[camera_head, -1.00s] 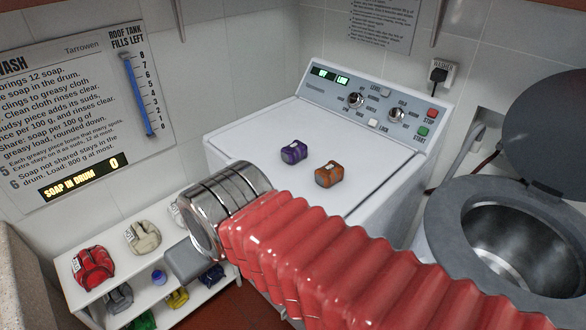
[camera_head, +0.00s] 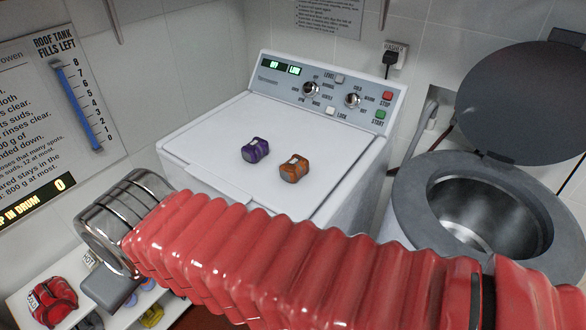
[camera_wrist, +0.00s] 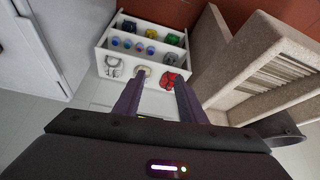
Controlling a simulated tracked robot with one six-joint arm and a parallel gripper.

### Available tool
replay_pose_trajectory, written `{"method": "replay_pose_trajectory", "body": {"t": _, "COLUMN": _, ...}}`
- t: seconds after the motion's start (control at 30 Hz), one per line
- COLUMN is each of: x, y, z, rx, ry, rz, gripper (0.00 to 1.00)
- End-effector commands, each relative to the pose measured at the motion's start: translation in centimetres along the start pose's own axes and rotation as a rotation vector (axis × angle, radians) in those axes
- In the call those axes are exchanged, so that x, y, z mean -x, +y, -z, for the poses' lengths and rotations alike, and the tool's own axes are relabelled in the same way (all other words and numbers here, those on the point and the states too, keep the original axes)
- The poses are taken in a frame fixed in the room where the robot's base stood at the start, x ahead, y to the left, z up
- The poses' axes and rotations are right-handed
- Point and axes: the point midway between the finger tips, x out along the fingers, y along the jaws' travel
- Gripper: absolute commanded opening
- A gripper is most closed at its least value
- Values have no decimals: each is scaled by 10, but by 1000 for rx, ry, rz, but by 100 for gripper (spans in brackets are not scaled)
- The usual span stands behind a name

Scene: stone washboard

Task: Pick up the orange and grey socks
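An orange and grey sock bundle (camera_head: 294,168) with a small pale tag lies on the closed white lid of the washer. A purple bundle (camera_head: 255,151) lies just left of it, a small gap apart. In the wrist view my gripper (camera_wrist: 160,77) has its two fingers spread apart with nothing between them. It faces down over the floor and the shelf, well away from the orange and grey socks, which are not in the wrist view. In the head view my red sleeved arm crosses in front of the washer, and the fingers are hidden.
The washer (camera_head: 215,140) has a raised control panel at its back. A round drum (camera_head: 490,215) with its lid up stands at the right. A white shelf (camera_wrist: 118,30) holds red, white and coloured bundles. A stone washboard (camera_wrist: 265,70) stands right in the wrist view.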

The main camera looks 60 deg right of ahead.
Motion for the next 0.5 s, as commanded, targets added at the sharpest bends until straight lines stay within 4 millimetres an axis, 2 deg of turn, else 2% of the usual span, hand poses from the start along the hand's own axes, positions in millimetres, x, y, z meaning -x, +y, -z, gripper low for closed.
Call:
{"method": "replay_pose_trajectory", "body": {"t": 0.03, "x": -1, "y": 2, "z": 0, "rx": 5, "ry": -5, "rz": -7, "gripper": 41}}
{"method": "replay_pose_trajectory", "body": {"t": 0.23, "x": -14, "y": 25, "z": -6, "rx": 92, "ry": -84, "rz": -98, "gripper": 55}}
{"method": "replay_pose_trajectory", "body": {"t": 0.37, "x": -27, "y": 64, "z": -14, "rx": 206, "ry": -191, "rz": -203, "gripper": 64}}
{"method": "replay_pose_trajectory", "body": {"t": 0.5, "x": -37, "y": 112, "z": -24, "rx": 353, "ry": -338, "rz": -314, "gripper": 64}}
